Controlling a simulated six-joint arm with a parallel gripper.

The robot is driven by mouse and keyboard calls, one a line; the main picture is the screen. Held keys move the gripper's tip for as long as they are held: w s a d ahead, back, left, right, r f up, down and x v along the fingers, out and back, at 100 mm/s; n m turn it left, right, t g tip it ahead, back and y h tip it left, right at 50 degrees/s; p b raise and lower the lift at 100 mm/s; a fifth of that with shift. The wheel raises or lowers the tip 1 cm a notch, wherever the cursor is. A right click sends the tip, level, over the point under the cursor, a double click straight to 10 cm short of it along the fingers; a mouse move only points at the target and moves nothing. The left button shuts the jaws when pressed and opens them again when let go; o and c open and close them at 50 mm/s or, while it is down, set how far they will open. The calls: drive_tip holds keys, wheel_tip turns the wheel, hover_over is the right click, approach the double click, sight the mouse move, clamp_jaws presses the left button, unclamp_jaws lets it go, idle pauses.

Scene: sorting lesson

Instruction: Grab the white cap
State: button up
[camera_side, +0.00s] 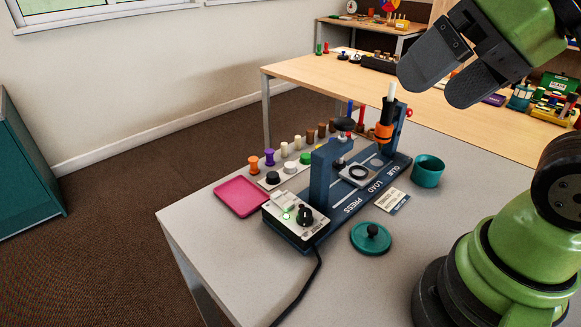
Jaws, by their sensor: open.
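The white cap (289,167) sits in a row of small round caps on a light strip, between a black cap (272,178) and a green cap (306,158). It is low and round, left of the blue press fixture. My gripper (432,88) is at the upper right, high above the table, with its two dark fingers apart and nothing between them. It is well away from the white cap, on the other side of the fixture. The cap is in clear view.
The blue press and glue fixture (344,204) stands between my gripper and the caps, with an orange-collared glue holder (382,132). Several spools, including a purple one (270,157), stand behind the caps. A pink tray (242,196), teal cup (427,172) and teal lid (371,240) are nearby.

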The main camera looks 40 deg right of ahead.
idle(0.3)
drive_tip(key=c, duration=0.6)
